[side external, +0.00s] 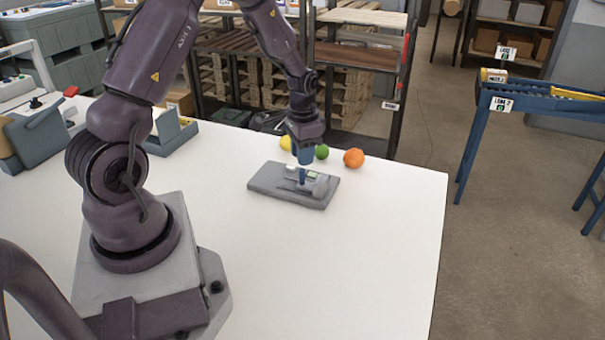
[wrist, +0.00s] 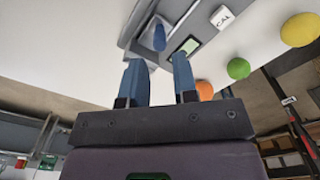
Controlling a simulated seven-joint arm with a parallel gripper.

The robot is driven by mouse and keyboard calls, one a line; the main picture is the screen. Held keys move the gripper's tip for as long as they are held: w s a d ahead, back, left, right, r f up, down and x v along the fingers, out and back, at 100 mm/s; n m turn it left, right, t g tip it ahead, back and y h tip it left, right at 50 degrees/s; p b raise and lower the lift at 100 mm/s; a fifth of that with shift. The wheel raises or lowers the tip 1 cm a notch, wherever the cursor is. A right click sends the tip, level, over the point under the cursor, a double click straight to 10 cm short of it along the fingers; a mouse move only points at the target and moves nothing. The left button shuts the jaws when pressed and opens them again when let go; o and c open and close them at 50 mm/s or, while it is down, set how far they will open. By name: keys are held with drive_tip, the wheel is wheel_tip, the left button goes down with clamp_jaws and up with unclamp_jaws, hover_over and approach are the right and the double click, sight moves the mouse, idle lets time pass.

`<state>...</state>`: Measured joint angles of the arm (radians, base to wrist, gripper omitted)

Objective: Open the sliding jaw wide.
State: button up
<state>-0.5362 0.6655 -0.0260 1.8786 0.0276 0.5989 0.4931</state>
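A flat grey device (side external: 265,181) with raised grey parts lies on the white table in the side view. In the wrist view its grey body (wrist: 133,22) is partly cut off at the top. A blue upright piece (wrist: 159,37) on it shows beyond my fingertips, as does a green-lit display (wrist: 190,46). I cannot tell which part is the sliding jaw.
A white block marked CAL (wrist: 222,17) is near the display. A yellow ball (side external: 286,143), a green ball (side external: 321,152) and an orange ball (side external: 353,158) lie behind the device. Grey equipment (side external: 45,135) stands at the left. The table's front and right are clear.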

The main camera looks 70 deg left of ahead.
sight(302, 170)
wheel_tip(302, 170, down, 6)
drive_tip(key=shift+f, duration=0.1)
drive_tip(key=shift+c, duration=0.4)
clamp_jaws()
